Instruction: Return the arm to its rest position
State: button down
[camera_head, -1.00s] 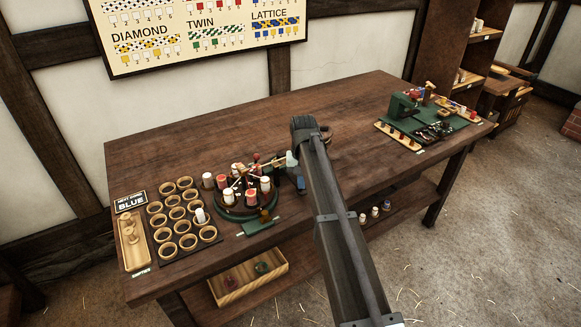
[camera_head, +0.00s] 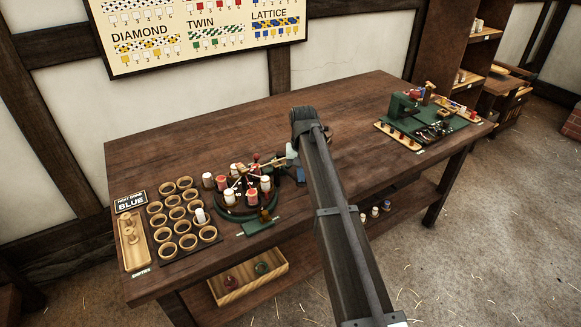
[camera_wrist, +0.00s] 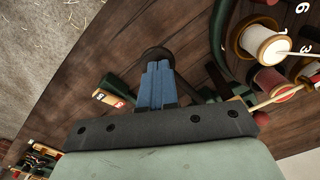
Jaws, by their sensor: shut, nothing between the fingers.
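My gripper (camera_wrist: 156,85) is shut and empty in the wrist view, its blue fingers together above the dark wooden bench. In the head view my arm reaches over the bench (camera_head: 340,95) from the front, and the gripper is mostly hidden at its far end, just right of the green braiding stand (camera_head: 232,217). White and red bobbins stand on that stand. In the wrist view the stand's green rim and a white bobbin (camera_wrist: 262,43) show at the upper right, apart from the fingers.
A rack of wooden rings (camera_head: 187,242) holds one white bobbin, beside a wooden tray (camera_head: 133,255) and a sign (camera_head: 130,201) reading BLUE. A green machine (camera_head: 404,105) stands at the bench's right end. An open wooden box (camera_head: 230,290) sits below. The bench's back middle is clear.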

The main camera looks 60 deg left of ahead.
jog(key=shift+r, duration=1.65)
